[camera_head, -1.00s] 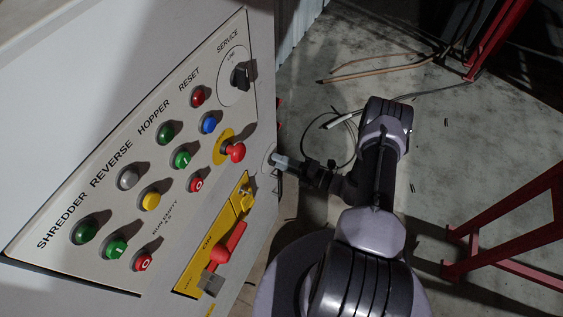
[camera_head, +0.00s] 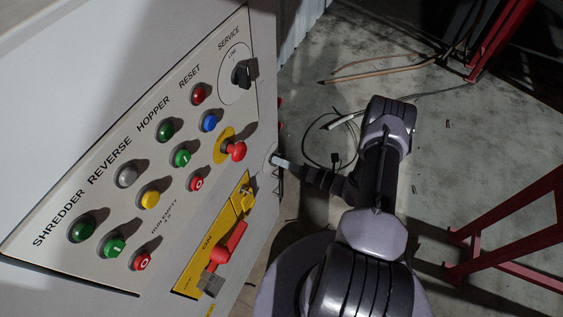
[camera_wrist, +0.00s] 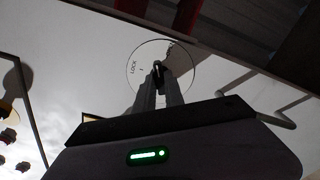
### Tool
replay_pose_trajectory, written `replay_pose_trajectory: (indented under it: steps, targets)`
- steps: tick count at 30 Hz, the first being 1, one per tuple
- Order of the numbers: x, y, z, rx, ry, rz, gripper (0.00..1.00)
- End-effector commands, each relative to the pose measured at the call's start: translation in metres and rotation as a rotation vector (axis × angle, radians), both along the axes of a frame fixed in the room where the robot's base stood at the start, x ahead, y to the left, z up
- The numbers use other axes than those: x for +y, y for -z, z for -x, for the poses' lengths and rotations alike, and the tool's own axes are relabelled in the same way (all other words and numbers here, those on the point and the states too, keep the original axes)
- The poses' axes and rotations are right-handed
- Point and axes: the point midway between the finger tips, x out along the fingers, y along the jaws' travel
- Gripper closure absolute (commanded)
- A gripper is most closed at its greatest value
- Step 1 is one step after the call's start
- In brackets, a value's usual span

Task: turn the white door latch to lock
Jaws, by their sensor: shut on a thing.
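The door latch sits on a round, pale dial plate (camera_wrist: 181,57) outlined in black and marked LOCK on its left side, in the wrist view. My gripper (camera_wrist: 158,72) reaches up to the middle of this dial, and its two fingers are closed around the small latch there. The fingertips hide most of the latch, so its exact angle is hard to tell. In the head view, my gripper (camera_head: 279,161) meets the right edge side of the grey cabinet, with the dial (camera_head: 268,158) only partly visible behind the fingertips.
The control panel (camera_head: 112,195) left of my gripper carries several coloured buttons, a red mushroom button (camera_head: 237,150), a red lever (camera_head: 229,243) and a black service knob (camera_head: 242,74). Loose cables (camera_head: 340,125) lie on the floor. A red frame (camera_head: 510,225) stands at right.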

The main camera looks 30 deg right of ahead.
Motion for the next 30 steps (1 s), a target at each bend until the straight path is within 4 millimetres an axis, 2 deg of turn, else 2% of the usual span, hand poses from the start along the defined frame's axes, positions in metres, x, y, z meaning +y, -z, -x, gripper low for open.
replay_pose_trajectory:
  steps: [3, 10, 16, 23, 27, 30]
  targets:
    - [0.0005, 0.0014, 0.0004, -0.085, -0.001, 0.11, 1.0]
    - [0.0006, 0.0013, 0.0005, -0.105, -0.002, 0.136, 1.0]
    - [0.0005, 0.0015, 0.0002, -0.297, -0.002, 0.382, 1.0]
    - [0.0006, 0.0011, 0.0003, -0.314, -0.001, 0.404, 1.0]
    - [0.0006, 0.0019, 0.0003, -0.464, -0.001, 0.597, 1.0]
    - [0.0007, 0.0015, 0.0005, -0.518, -0.001, 0.666, 1.0]
